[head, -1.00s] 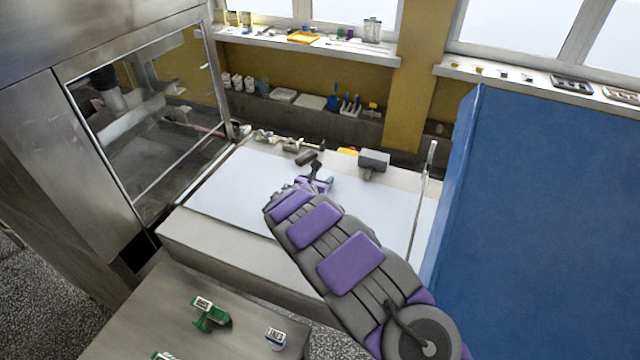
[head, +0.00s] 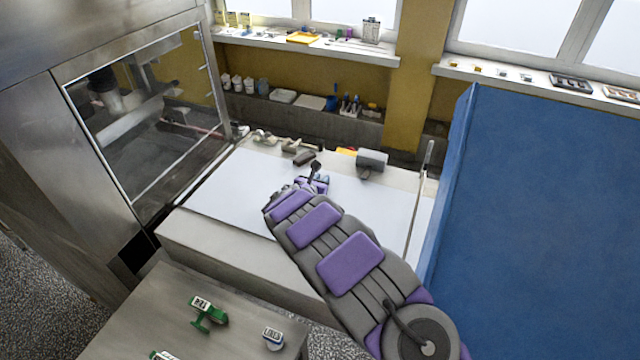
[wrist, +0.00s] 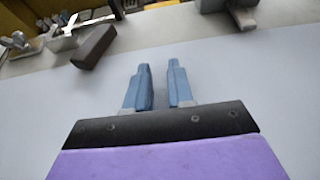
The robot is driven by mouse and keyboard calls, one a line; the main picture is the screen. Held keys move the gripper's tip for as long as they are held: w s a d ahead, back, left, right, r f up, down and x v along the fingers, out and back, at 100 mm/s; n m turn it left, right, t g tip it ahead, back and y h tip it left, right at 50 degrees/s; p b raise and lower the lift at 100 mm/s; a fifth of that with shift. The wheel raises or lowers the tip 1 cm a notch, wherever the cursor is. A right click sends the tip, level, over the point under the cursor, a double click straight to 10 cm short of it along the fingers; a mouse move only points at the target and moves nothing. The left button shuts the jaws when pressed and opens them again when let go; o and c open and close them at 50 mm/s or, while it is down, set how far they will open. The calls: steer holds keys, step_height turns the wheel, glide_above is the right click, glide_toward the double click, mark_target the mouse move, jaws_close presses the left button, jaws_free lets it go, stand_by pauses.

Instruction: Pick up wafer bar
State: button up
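A dark brown bar, which looks like the wafer bar (head: 303,158), lies at the far edge of the white belt (head: 230,185). In the wrist view the bar (wrist: 94,46) is at upper left, beyond and to the left of my fingers. My gripper (wrist: 159,66) has its two blue fingers apart, with only white surface between them. It is above the belt, not touching the bar. In the head view my gripper (head: 318,179) is small and partly hidden by my own arm.
Metal fittings (head: 265,137) lie along the far rail left of the bar. A grey block (head: 372,158) stands to its right. A large blue panel (head: 540,220) closes the right side. A steel-framed machine window (head: 150,110) is at left. The belt around my gripper is clear.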

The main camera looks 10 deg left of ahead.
steer(key=o, duration=1.3)
steer(key=shift+a, duration=0.2)
steer(key=shift+s, duration=0.1)
